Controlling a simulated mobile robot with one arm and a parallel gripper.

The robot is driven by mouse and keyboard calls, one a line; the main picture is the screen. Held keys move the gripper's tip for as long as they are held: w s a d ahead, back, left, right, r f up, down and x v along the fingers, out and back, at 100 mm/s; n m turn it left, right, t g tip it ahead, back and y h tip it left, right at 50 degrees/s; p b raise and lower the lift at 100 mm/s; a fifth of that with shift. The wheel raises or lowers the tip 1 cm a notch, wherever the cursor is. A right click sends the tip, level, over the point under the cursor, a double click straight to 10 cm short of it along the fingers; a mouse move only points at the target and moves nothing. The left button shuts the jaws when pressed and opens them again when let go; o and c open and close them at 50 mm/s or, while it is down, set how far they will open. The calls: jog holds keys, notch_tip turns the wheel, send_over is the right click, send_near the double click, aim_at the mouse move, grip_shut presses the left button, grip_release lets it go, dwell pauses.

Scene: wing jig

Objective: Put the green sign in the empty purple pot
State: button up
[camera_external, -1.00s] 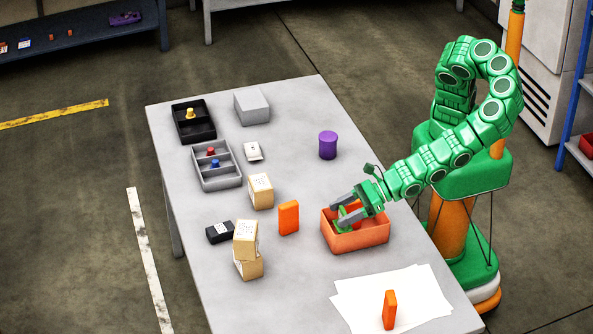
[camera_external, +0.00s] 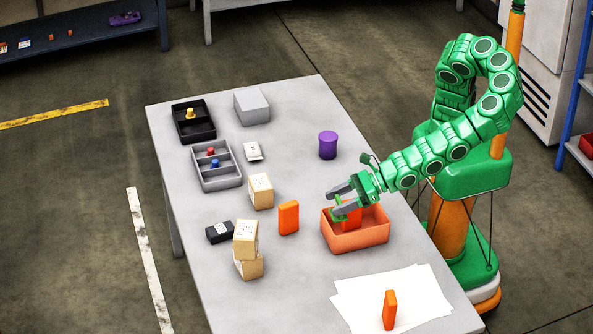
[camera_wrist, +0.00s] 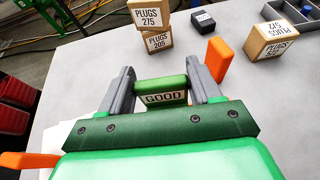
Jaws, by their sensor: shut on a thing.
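The green sign (camera_wrist: 165,98), lettered GOOD, is between the two grey fingers of my gripper (camera_wrist: 162,84) in the wrist view. My gripper (camera_external: 335,203) is shut on it, just above the orange-red box, in the external view. The purple pot (camera_external: 327,146) stands upright on the table, beyond the box and apart from my gripper. Its inside is too small to make out. The pot does not show in the wrist view.
The orange-red box (camera_external: 358,240) holds an orange-red piece (camera_external: 351,219). An orange block (camera_external: 288,218) and several cartons (camera_external: 261,191) stand to its left. A grey tray (camera_external: 218,182) and black tray (camera_external: 195,133) lie farther back. Table around the pot is clear.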

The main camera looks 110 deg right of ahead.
jog(key=shift+w+d+r+m, duration=0.3)
jog(key=shift+w+d, duration=0.1)
jog(key=shift+d, duration=0.3)
jog(key=w+d+r+m+g+h, duration=0.1)
jog(key=w+d+r+m+h, duration=0.1)
jog(key=d, duration=0.3)
jog(key=w+d+r+m+h, duration=0.1)
jog(key=d+h, duration=0.1)
jog(key=d, duration=0.4)
jog(key=m+g+h, duration=0.8)
jog(key=m+g, duration=0.4)
jog(key=m, duration=0.1)
send_over(328, 135)
jog(key=f, duration=0.2)
jog(key=shift+a+f, duration=0.1)
jog(key=shift+f, duration=3.5)
jog(key=shift+f, duration=0.15)
jog(key=o, duration=1.1)
jog(key=shift+c, duration=0.2)
